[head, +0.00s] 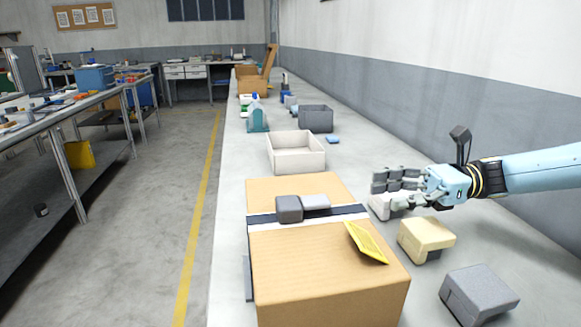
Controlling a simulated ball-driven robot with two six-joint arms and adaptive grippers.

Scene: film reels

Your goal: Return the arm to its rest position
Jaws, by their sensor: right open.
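My right gripper (397,190) reaches in from the right on its light-blue arm (535,170). Its grey fingers are apart over the bench, above a light block (381,207) that they partly hide. I cannot tell whether the fingers touch it. The gripper is to the right of a brown cardboard box (320,275). My left gripper is not in view.
A cream block (426,236) and a dark grey block (480,293) sit on the bench at the right. A white open bin (295,157) and a grey bin (315,118) stand behind the box. The wall closes off the right side; open floor lies left.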

